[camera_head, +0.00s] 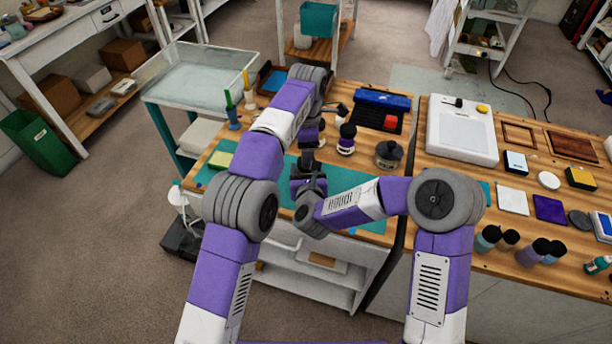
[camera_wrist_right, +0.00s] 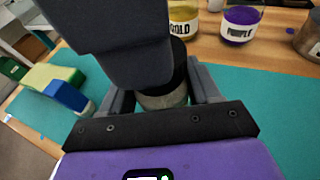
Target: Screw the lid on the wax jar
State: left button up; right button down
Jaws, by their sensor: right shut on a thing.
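In the right wrist view, my right gripper (camera_wrist_right: 163,95) is shut on a pale jar (camera_wrist_right: 165,98), which stands between its two grey fingers. A black lid (camera_wrist_right: 179,72) shows at the jar's top, partly hidden, and I cannot tell how tightly it sits. The dark grey body of my left gripper (camera_wrist_right: 110,40) hangs over the jar and covers much of it. Its fingertips are not clear. In the head view, my left gripper (camera_head: 308,165) and my right gripper (camera_head: 313,186) meet over the teal mat (camera_head: 345,178), and the arms hide the jar.
A gold jar (camera_wrist_right: 183,18) and a purple jar (camera_wrist_right: 240,22) stand beyond the held jar. A metal container (camera_head: 388,155) is right of them. A yellow-green sponge (camera_head: 220,160) lies at left. A white scale (camera_head: 462,130) stands on the right-hand bench.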

pick_arm(q)
jog(key=shift+f, duration=1.45)
jog(key=c, duration=0.9)
jog(key=shift+m, duration=1.8)
jog(key=o, duration=1.2)
jog(key=shift+r, duration=0.1)
